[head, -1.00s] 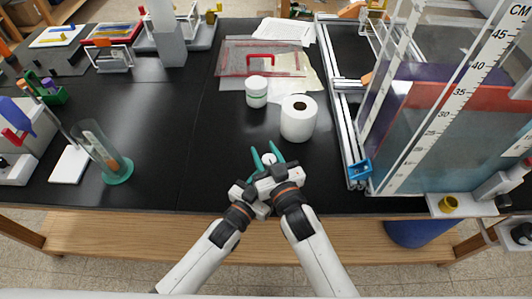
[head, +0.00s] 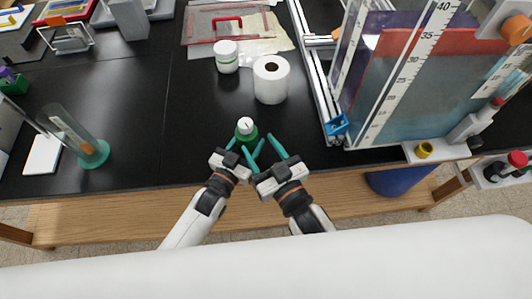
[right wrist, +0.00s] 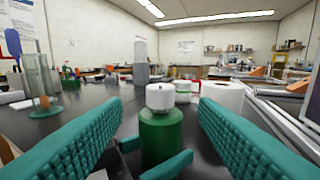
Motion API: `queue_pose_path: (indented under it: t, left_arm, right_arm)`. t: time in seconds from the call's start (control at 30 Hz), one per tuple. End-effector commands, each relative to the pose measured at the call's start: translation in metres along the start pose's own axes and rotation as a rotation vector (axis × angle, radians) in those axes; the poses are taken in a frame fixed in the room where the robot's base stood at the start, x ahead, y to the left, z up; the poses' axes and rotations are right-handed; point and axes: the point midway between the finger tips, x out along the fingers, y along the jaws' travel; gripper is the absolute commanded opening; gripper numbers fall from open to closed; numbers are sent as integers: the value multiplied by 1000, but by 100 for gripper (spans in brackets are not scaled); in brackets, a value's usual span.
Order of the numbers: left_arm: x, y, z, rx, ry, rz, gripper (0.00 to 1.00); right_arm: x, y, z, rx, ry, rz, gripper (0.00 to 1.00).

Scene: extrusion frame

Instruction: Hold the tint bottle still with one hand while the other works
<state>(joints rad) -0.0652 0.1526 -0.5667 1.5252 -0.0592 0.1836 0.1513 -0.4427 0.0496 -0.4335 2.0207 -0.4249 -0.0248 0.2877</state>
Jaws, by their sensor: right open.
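The tint bottle (head: 246,131), green with a white cap, stands upright near the table's front edge. In the right wrist view the bottle (right wrist: 161,137) is ahead, between my right gripper's wide-spread teal fingers and clear of both. My right gripper (head: 261,146) is open and empty, just to the front right of the bottle. My left gripper (head: 244,145) has its fingers low at the bottle, one at its left side and one passing in front. Whether they press on it cannot be told.
A white paper roll (head: 271,80) and a white jar with a green label (head: 227,57) stand behind the bottle. A clear cylinder on a green base (head: 92,154) is at left. A metal frame with a ruler panel (head: 390,95) rises at right. The black table left of the bottle is clear.

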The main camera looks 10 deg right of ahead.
Motion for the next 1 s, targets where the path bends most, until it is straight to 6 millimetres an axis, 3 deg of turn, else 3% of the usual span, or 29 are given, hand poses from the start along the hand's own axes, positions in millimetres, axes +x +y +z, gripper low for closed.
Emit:
queue_pose_path:
  t: [0.1, 0.3, 0.63, 1.0]
  left_arm:
    - [0, 0, -1, 0, 2, 0, 25]
    - [0, 0, -1, 0, 1, 0, 25]
    - [0, 0, 0, 0, 1, 0, 25]
    - [0, 0, 0, 0, 0, 0, 25]
  right_arm:
    - [-13, 0, 0, -1, 2, 0, 54]
    - [-19, 0, 1, -2, -1, 0, 54]
    - [-18, 2, -1, 0, 12, 3, 54]
    - [0, 15, -22, 27, 179, -103, 54]
